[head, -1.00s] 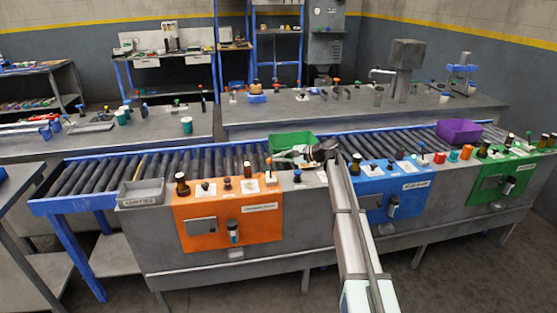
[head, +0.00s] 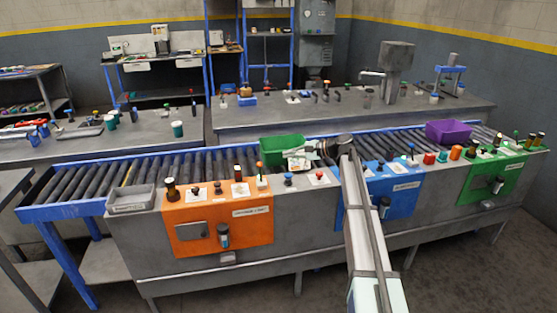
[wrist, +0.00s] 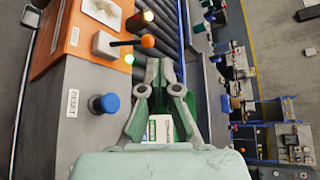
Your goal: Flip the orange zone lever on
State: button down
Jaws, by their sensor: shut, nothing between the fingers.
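The orange zone lever is a dark stick with an orange ball on a white base on top of the orange panel (head: 218,228). In the head view the lever (head: 260,168) stands at the panel's right end, looking upright. In the wrist view the lever (wrist: 125,43) sticks out toward the rollers, left of and beyond the fingertips. A small green light glows beside its base. My gripper (wrist: 160,68) is shut and empty, apart from the lever. In the head view my gripper (head: 300,152) is to the right of the lever, in front of the green bin (head: 281,148).
A blue button (wrist: 104,103) beside a RESET label sits close to my gripper's left. A grey tray (head: 131,201) stands at the orange panel's left. The roller conveyor (head: 190,167) runs behind the controls. A purple bin (head: 450,132) rests farther right, beyond the blue panel (head: 390,190).

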jog(key=shift+w+r+v, duration=0.1)
jog(key=shift+r+v, duration=0.05)
jog(key=shift+v, duration=1)
jog(key=shift+w+r+v, duration=0.15)
jog(key=shift+v, duration=1.05)
jog(key=s+f+n+g+h, duration=0.1)
jog(key=s+f+h, duration=0.1)
jog(key=s+f, duration=0.5)
jog(key=s+d+f+n+h, duration=0.1)
jog(key=s+f+n+h, duration=0.1)
jog(key=f, duration=0.8)
jog(key=s+f+n+g+h, duration=0.1)
jog(key=s+f+h, duration=0.1)
jog(key=s+f, duration=0.5)
jog(key=s+f+n+g+h, duration=0.2)
jog(key=s+f+g+h, duration=0.1)
jog(key=s+f, duration=1.35)
jog(key=s+f+n+g+h, duration=0.1)
jog(key=s+f, duration=0.4)
jog(key=s, duration=0.8)
jog(key=s+f+n+g+h, duration=0.1)
jog(key=s+f, duration=0.4)
jog(key=s, duration=0.9)
jog(key=s+a+f+n+g+h+p, duration=0.1)
jog(key=s+f+g, duration=0.4)
jog(key=s, duration=0.8)
jog(key=shift+s+n+h, duration=0.35)
jog(key=shift+n+h, duration=0.25)
jog(key=shift+h, duration=0.1)
